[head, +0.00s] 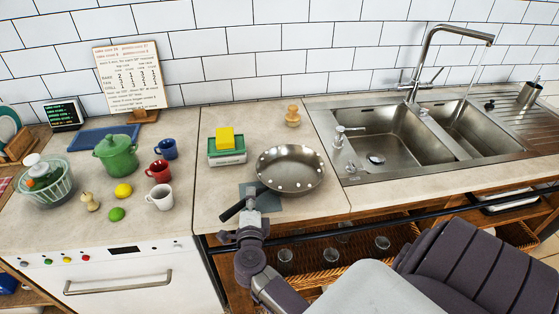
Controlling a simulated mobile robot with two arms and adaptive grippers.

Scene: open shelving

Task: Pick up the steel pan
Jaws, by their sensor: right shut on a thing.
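The steel pan (290,168) is a round shiny pan with a dark handle (237,208). It is at the middle of the counter, left of the sink. Its handle points toward the counter's front left edge. My right gripper (250,208) is shut on the pan's handle at the counter's front edge; the fingertips are small and partly hidden. A grey-blue flat piece (268,201) shows just beside the gripper under the handle. I cannot tell whether the pan's base touches the counter. My left gripper is not in view.
A yellow sponge on a green-and-white box (226,158) stands left of the pan, with a wooden brush (293,116) behind. Blue, red and white mugs (160,198), a green pot (116,156) and fruit are farther left. The sink (385,140) is right. Glasses and baskets are below.

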